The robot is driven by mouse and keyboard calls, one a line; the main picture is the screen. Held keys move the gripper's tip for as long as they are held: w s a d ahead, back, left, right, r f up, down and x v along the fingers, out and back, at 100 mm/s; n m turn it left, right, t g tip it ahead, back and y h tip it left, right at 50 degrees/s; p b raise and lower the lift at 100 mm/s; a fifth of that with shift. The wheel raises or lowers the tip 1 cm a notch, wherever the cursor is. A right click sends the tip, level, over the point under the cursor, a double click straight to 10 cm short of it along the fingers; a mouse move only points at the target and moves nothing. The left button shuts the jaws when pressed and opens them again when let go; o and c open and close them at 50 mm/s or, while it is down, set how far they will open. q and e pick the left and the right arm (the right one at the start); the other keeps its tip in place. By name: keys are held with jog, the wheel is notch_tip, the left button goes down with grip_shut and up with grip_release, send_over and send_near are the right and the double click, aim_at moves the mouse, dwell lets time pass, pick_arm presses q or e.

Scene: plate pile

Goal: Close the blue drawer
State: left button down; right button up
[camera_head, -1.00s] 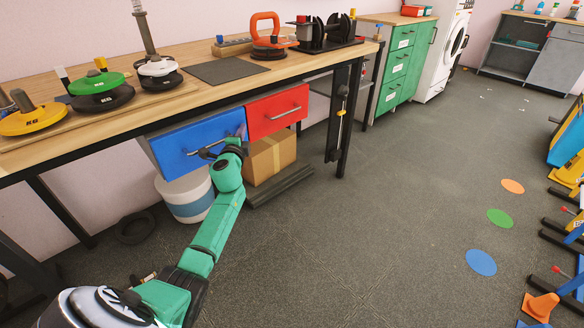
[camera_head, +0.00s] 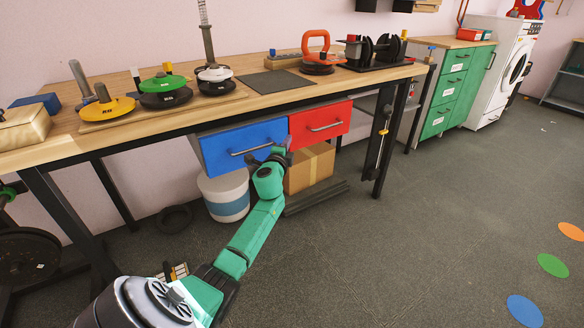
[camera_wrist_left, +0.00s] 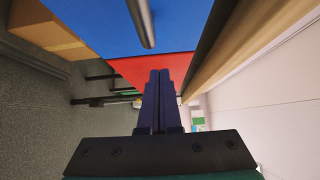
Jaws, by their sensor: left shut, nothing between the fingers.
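My left gripper (camera_head: 284,148) is at the lower right part of the blue front, near the handle's right end, and hides that corner. In the left wrist view, the blue front (camera_wrist_left: 90,22) and its handle (camera_wrist_left: 143,22) are close ahead. The gripper's fingers (camera_wrist_left: 160,75) are together and empty; contact with the drawer cannot be made out. My right gripper is not in view.
The workbench (camera_head: 65,135) carries weights, a dark mat and a black rack. A white bucket (camera_head: 225,195) and a cardboard box (camera_head: 310,168) stand below the drawers. A black table leg (camera_head: 390,150) is to the right. The floor in front is open.

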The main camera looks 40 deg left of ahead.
pick_arm(q)
jog(key=p+v, duration=0.2)
jog(key=v, duration=0.8)
jog(key=shift+d+f+p, duration=0.25)
jog(key=shift+d+p, duration=0.05)
jog(key=shift+d, duration=0.15)
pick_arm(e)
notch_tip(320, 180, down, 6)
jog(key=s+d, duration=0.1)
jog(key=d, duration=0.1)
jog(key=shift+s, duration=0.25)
pick_arm(q)
jog(key=shift+s+f, duration=0.1)
